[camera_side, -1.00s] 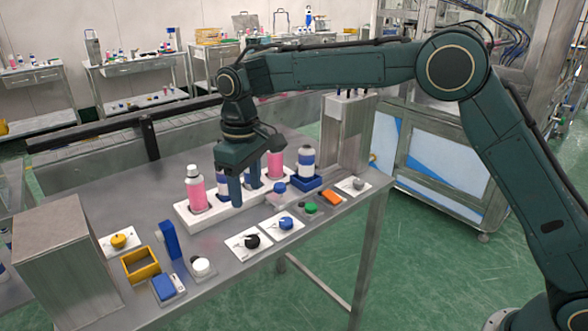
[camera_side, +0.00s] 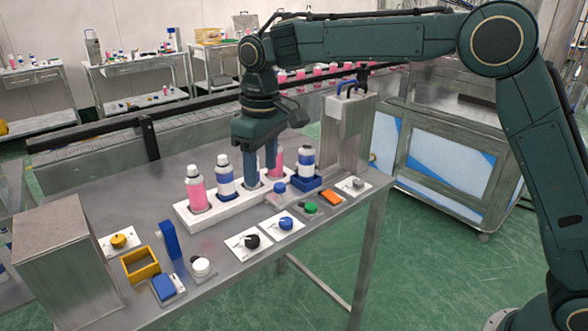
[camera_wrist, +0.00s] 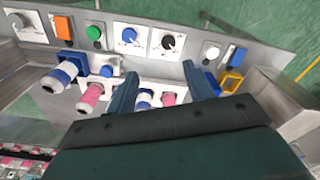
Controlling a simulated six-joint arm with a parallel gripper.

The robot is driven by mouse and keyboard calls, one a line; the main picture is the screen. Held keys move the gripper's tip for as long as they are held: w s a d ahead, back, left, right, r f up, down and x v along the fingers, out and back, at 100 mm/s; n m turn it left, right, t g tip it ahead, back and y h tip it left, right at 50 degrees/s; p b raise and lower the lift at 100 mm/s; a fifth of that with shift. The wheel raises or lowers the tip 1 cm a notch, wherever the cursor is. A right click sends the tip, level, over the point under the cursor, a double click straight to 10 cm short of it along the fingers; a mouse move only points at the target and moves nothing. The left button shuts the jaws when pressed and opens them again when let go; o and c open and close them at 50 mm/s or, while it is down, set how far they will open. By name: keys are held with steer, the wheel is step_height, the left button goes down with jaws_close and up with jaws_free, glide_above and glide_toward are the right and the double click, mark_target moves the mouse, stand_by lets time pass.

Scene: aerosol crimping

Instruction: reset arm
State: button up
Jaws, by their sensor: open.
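My gripper (camera_side: 262,169) points down above the white rack (camera_side: 236,205) on the metal table, its two blue-green fingers apart with nothing seen between them. In the wrist view the fingers (camera_wrist: 161,88) are spread over the rack. A pink bottle (camera_side: 196,188) stands in the rack's left end. A white and blue bottle (camera_side: 225,175) stands beside it, left of my gripper. Another pink bottle (camera_side: 276,163) is partly hidden behind the fingers. A second blue and white bottle (camera_side: 306,162) stands in a blue holder (camera_side: 307,182) to the right.
Along the table's front are a black knob (camera_side: 252,241), a blue knob (camera_side: 286,223), a green button (camera_side: 310,207) and an orange block (camera_side: 331,199). A yellow open box (camera_side: 140,265) and metal cabinet (camera_side: 65,265) are left. A metal box (camera_side: 346,130) stands at right.

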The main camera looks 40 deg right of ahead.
steer(key=s+d+r+m+t, duration=0.1)
steer(key=s+d+r, duration=0.3)
steer(key=s+d, duration=0.3)
steer(key=s+d+r+m+t, duration=0.1)
steer(key=s+d+r, duration=0.35)
steer(key=s, duration=0.35)
steer(key=s+d+f+m+t, duration=0.1)
steer(key=s+d+f, duration=0.1)
steer(key=s, duration=0.6)
steer(key=s+d+f+m+t, duration=0.1)
steer(key=s+d+f+t, duration=0.1)
steer(key=s, duration=0.7)
steer(key=shift+s+d+f+m, duration=0.15)
steer(key=shift+d+f+m, duration=0.15)
steer(key=shift+d+f, duration=0.65)
